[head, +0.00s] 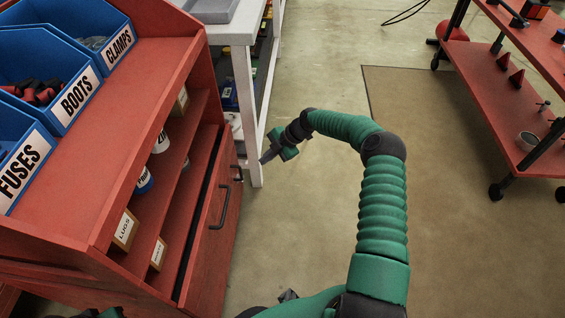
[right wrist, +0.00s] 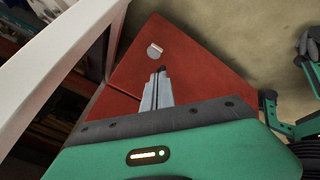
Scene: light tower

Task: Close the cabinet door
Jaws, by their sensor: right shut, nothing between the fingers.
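The red cabinet (head: 150,85) stands at the left in the head view. A dark gap runs along the panel's top edge; I cannot tell how far the door stands open.
A white bench leg (head: 247,115) stands close behind my right gripper. Blue bins (head: 68,97) sit on the cabinet, with boxes and cans on its shelves. A red wheeled cart (head: 520,150) stands at the right. The floor between is clear.

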